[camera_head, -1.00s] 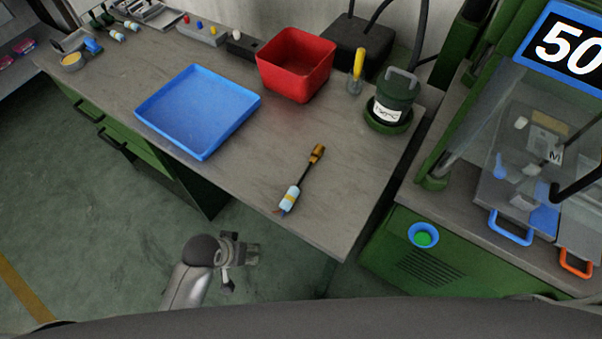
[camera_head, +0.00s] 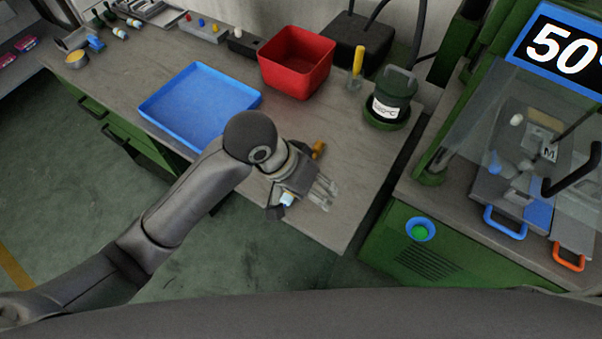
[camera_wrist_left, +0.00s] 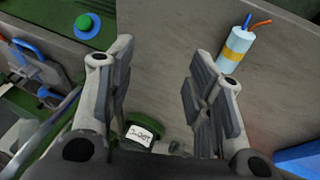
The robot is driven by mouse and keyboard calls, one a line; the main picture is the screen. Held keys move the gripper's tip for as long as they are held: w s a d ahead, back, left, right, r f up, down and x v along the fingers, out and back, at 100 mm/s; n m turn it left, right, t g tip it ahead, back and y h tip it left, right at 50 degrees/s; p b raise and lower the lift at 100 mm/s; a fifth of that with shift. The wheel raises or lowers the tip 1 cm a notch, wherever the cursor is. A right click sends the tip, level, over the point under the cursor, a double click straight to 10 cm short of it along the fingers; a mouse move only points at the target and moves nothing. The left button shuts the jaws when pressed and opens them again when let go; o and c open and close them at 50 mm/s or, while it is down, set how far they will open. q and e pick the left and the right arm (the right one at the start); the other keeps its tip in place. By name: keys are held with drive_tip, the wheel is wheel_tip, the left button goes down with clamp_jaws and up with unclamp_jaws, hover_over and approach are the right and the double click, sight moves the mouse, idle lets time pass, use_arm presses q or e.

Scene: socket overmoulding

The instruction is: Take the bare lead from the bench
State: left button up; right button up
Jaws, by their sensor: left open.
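The bare lead lies on the bench (camera_head: 368,205) near its front edge, partly hidden under my left gripper (camera_head: 302,202) in the head view. In the left wrist view the sleeve (camera_wrist_left: 236,50) has a yellow band, with blue and orange wire ends, and appears just right of the right-hand finger. My left gripper (camera_wrist_left: 160,55) is open with nothing between its fingers, above the bench. My right gripper is not in view.
A blue tray (camera_head: 160,112) lies left of the gripper. A red bin (camera_head: 296,65), a yellow-handled tool (camera_head: 357,62) and a green pot with a label (camera_head: 392,90) stand behind. A green machine (camera_head: 425,250) with a clear guard is at the right, across a gap.

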use_arm(q)
drive_tip(key=w+a+r+y, duration=0.3)
drive_tip(key=w+a+y, duration=0.2)
drive_tip(key=shift+n+g, duration=0.4)
wheel_tip(320, 180, down, 5)
drive_tip(key=shift+d+f, duration=0.1)
drive_tip(key=shift+d, duration=0.05)
drive_tip(key=shift+s+d+f+p, duration=0.1)
drive_tip(key=shift+f+p, duration=0.15)
drive_tip(key=shift+f, duration=1.05)
drive_tip(key=shift+s+d+f+p, duration=0.1)
drive_tip(key=shift+f+p, duration=0.15)
drive_tip(key=shift+f, duration=1.05)
clamp_jaws()
